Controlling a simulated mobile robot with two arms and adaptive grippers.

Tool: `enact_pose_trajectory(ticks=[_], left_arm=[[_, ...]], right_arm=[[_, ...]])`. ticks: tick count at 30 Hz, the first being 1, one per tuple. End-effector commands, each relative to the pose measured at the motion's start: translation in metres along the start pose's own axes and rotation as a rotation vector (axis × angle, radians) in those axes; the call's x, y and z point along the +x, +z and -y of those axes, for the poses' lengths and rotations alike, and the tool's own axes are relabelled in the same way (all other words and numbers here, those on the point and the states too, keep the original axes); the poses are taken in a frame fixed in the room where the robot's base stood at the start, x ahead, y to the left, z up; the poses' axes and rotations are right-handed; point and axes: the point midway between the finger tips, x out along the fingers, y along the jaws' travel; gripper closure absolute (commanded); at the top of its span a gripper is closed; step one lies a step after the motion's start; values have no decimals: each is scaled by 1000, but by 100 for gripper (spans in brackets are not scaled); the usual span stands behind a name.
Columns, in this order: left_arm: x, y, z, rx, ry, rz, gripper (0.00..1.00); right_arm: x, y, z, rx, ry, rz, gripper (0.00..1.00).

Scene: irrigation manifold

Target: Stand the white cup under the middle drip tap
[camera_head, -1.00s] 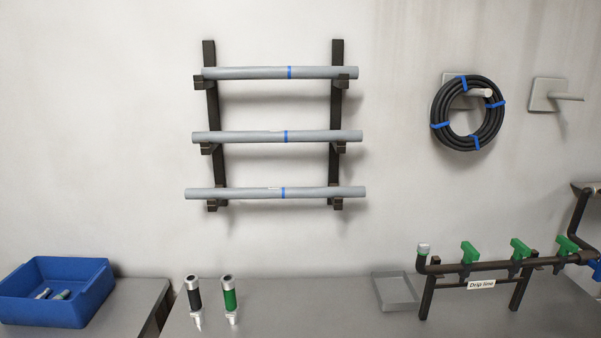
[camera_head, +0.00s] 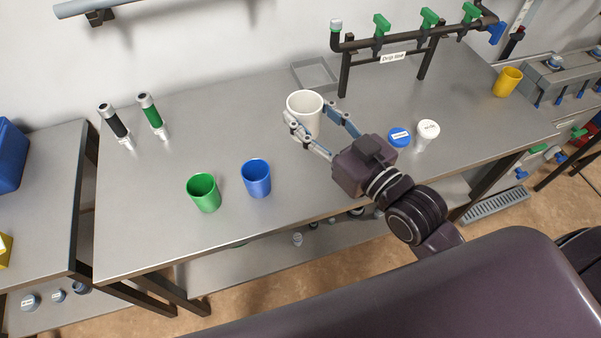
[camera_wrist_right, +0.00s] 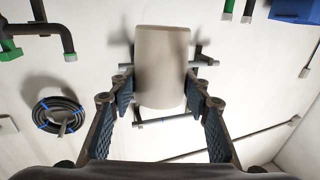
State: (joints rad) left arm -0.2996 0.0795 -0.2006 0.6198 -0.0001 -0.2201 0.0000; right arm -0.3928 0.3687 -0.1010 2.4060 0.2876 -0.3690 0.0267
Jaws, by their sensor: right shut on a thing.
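The white cup (camera_head: 304,101) is at the middle back of the grey bench, left of the drip line and roughly upright. My right gripper (camera_head: 312,119) is shut on its sides, one finger on each side. The wrist view also shows the white cup (camera_wrist_right: 162,68) between the fingers of my right gripper (camera_wrist_right: 158,92). I cannot tell whether the cup touches the bench. The middle drip tap (camera_head: 428,17) is green and sits on the dark drip line pipe (camera_head: 405,40), right of and behind the cup. My left gripper is not in view.
A green cup (camera_head: 204,193) and a blue cup (camera_head: 256,179) stand at front left. A blue-lidded container (camera_head: 399,137) and a white one (camera_head: 427,133) are near my right wrist. A shallow grey tray (camera_head: 315,74) lies behind the cup. A yellow cup (camera_head: 507,82) stands at right.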

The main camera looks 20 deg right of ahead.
Motion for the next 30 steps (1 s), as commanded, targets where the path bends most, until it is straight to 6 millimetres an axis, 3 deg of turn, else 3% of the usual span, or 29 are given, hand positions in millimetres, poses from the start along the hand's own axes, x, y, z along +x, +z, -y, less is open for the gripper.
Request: enact_pose_trajectory(ticks=[6, 18, 23, 30], left_arm=[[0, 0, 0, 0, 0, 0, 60], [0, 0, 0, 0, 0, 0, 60], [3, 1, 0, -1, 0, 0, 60], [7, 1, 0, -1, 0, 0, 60]], right_arm=[[17, -14, -5, -1, -52, 0, 73], [18, -13, -5, 4, -57, 2, 73], [18, 17, -5, 6, -57, 8, 73], [18, 82, -5, 4, -57, 8, 73]])
